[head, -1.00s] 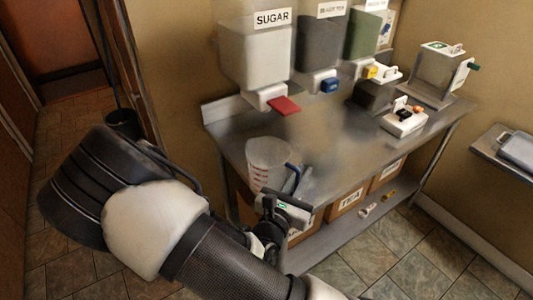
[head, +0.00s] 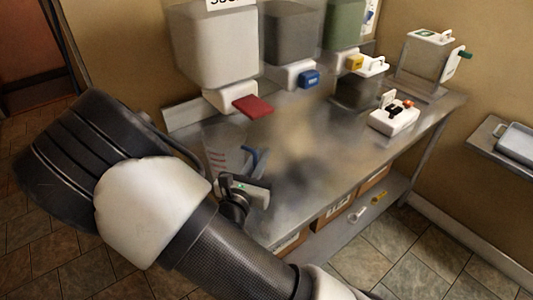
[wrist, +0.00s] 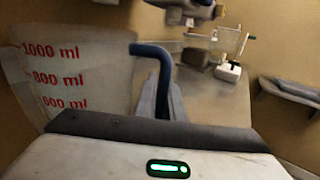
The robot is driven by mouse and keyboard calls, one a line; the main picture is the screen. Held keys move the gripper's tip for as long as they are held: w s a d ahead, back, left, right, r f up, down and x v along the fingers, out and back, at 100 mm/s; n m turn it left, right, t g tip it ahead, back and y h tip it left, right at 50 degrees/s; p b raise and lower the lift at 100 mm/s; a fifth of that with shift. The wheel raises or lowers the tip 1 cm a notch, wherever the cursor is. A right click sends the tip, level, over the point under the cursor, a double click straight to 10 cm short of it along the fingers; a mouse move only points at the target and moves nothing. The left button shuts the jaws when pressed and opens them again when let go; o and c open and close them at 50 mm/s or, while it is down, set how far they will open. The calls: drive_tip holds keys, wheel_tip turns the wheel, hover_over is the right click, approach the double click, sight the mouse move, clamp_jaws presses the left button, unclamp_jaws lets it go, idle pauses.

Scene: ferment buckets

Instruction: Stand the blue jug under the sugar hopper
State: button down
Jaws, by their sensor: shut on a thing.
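The jug (head: 219,150) is clear, with red volume marks and a blue handle (head: 250,157). It stands upright over the left part of the steel table. My gripper (head: 247,172) is shut on the handle, on the jug's right side. The wrist view shows the jug wall (wrist: 75,75) at left and the handle (wrist: 152,52) between the fingers. The sugar hopper (head: 212,45) is on the wall above, with a white outlet and a red lever (head: 253,106). The jug's rim is just below the outlet in the picture. My arm hides the jug's base; I cannot tell whether it touches the table.
Two more hoppers, one with a blue lever (head: 309,79) and one with a yellow lever (head: 354,62), hang to the right. A white device (head: 394,118) with a red button stands at the table's right. The table's middle (head: 315,140) is clear.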

drive_tip(key=shift+w+d+f+b, duration=0.15)
drive_tip(key=shift+w+d+f, duration=0.35)
drive_tip(key=shift+w, duration=0.5)
drive_tip(key=shift+w+d+f+b, duration=0.1)
drive_tip(key=shift+w+d+f, duration=0.25)
drive_tip(key=shift+w+f, duration=0.45)
drive_tip(key=shift+w+d+f+b, duration=0.15)
drive_tip(key=shift+w+d+f, duration=0.3)
drive_tip(key=shift+w, duration=0.7)
drive_tip(key=shift+f, duration=0.15)
drive_tip(key=c, duration=1.8)
unclamp_jaws()
drive_tip(key=shift+a, duration=0.1)
drive_tip(key=shift+c, duration=0.2)
